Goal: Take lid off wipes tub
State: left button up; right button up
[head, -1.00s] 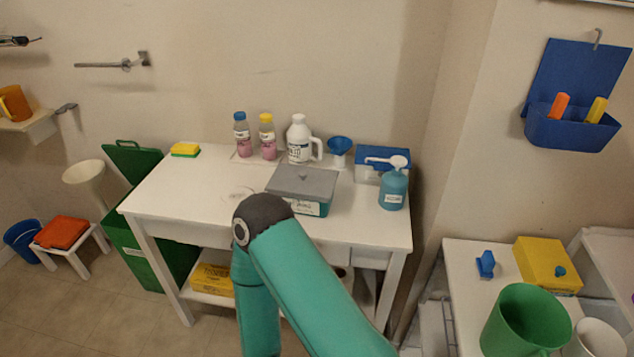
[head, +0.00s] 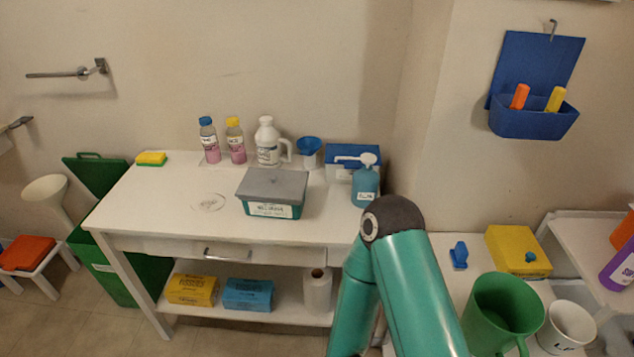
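The wipes tub (head: 270,209) is most likely the teal box with a white label on the white table. Neither gripper shows in the head view.
The tabletop left of the tub is mostly clear.

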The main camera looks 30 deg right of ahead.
aim_at(258, 182)
jog(key=z, duration=0.2)
jog(key=i, duration=1)
jog(key=u, duration=0.1)
